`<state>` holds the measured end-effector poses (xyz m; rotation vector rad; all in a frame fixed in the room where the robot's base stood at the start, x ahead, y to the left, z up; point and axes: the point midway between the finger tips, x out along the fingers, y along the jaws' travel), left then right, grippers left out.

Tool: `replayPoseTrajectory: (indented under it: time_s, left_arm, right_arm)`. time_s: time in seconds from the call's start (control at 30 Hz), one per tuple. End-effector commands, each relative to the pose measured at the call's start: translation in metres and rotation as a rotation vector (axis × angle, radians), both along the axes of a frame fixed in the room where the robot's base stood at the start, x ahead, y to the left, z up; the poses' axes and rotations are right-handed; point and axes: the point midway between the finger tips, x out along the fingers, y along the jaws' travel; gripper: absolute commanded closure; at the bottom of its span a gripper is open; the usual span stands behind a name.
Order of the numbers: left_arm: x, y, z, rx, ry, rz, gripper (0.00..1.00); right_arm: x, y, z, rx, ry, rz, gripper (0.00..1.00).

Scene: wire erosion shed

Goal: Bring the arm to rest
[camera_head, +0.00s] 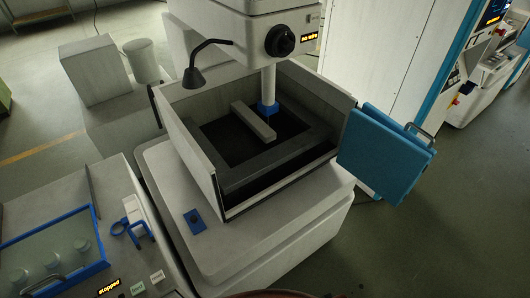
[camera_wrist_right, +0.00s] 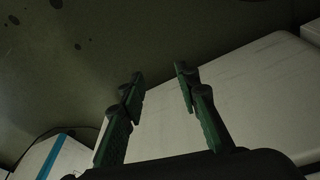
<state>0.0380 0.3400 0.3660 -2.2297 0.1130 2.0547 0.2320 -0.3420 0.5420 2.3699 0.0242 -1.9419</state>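My right gripper (camera_wrist_right: 158,88) shows in the right wrist view. Its two dark fingers with green pads stand apart, open, with nothing between them. Pale machine panels (camera_wrist_right: 245,95) and the dark floor (camera_wrist_right: 60,50) lie beyond the fingers. Neither gripper shows in the head view, and my left gripper is in no view. In the head view the wire erosion machine (camera_head: 265,225) stands in the middle. A light bar (camera_head: 253,121) lies in its open tank, close to the blue-tipped column of the head.
The blue tank door (camera_head: 385,150) stands swung open to the right. A lamp (camera_head: 194,78) bends over the tank. Bare floor (camera_head: 440,230) lies at right.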

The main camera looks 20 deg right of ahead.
Motion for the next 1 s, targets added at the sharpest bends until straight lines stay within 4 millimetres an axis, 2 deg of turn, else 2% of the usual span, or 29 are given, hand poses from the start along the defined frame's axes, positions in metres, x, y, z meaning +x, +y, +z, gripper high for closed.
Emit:
replayPoseTrajectory:
  time_s: [0.03,0.2,0.3,0.4,0.5,0.6,0.7,1.0]
  left_arm:
    - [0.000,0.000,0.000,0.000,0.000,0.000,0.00]
    - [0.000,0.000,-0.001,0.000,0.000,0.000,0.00]
    - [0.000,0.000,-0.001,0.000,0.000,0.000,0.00]
    - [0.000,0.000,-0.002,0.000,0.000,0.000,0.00]
    - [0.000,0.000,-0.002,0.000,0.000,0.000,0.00]
    - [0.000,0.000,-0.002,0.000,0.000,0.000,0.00]
    - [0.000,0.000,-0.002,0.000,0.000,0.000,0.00]
    - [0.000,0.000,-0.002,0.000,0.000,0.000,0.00]
  right_arm:
    - [-0.015,0.001,-0.028,0.001,0.020,0.006,0.70]
    - [-0.070,0.004,-0.100,0.007,0.059,0.026,0.70]
    - [-0.107,0.004,-0.133,0.008,0.080,0.037,0.70]
    - [-0.141,0.003,-0.156,0.009,0.095,0.047,0.70]
    - [-0.168,0.002,-0.169,0.010,0.108,0.055,0.70]
    - [-0.185,0.002,-0.176,0.010,0.115,0.060,0.70]
    - [-0.193,0.002,-0.178,0.011,0.117,0.062,0.70]
    - [-0.193,0.002,-0.178,0.011,0.117,0.062,0.70]
